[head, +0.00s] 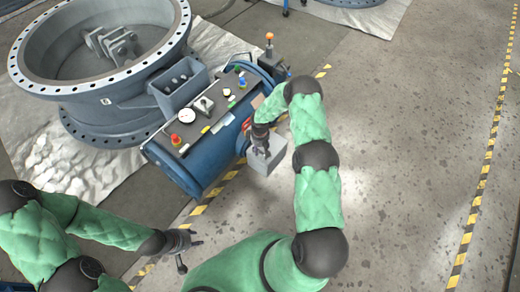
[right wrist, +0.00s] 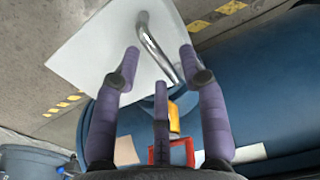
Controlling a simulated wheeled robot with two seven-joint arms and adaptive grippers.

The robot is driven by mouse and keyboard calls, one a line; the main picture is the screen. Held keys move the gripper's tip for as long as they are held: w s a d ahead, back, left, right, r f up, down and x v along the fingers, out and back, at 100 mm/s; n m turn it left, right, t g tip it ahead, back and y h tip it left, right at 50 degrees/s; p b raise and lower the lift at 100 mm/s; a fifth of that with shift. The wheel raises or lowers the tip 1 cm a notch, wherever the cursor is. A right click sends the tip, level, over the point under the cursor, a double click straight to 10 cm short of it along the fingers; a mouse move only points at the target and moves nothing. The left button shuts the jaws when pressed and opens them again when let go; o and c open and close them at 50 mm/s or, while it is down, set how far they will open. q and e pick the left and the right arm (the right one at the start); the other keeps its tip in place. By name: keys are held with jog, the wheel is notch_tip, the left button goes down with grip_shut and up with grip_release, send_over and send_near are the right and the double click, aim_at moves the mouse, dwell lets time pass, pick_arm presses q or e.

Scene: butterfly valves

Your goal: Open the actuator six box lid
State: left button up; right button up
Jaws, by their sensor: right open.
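The actuator box (head: 268,161) is a light grey box at the side of the blue actuator cylinder (head: 196,174). In the right wrist view its pale flat lid (right wrist: 92,62) fills the upper left and carries a bent silver handle (right wrist: 152,45). My right gripper (head: 261,150) is at the box in the head view. In the right wrist view its purple fingers (right wrist: 160,72) are spread open, with the handle between the tips and not gripped. The lid looks closed. My left gripper (head: 190,256) is open and empty, low in the head view, away from the box.
A large flanged valve ring (head: 95,85) stands at the upper left on white sheeting. A dark panel (head: 205,108) with gauges and coloured buttons lies on top of the cylinder. Yellow-black tape (head: 200,208) runs along the floor. Open concrete floor (head: 420,130) lies to the right.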

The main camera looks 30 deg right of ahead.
grip_shut()
jog(key=shift+d+r, duration=0.1)
dwell(0.3)
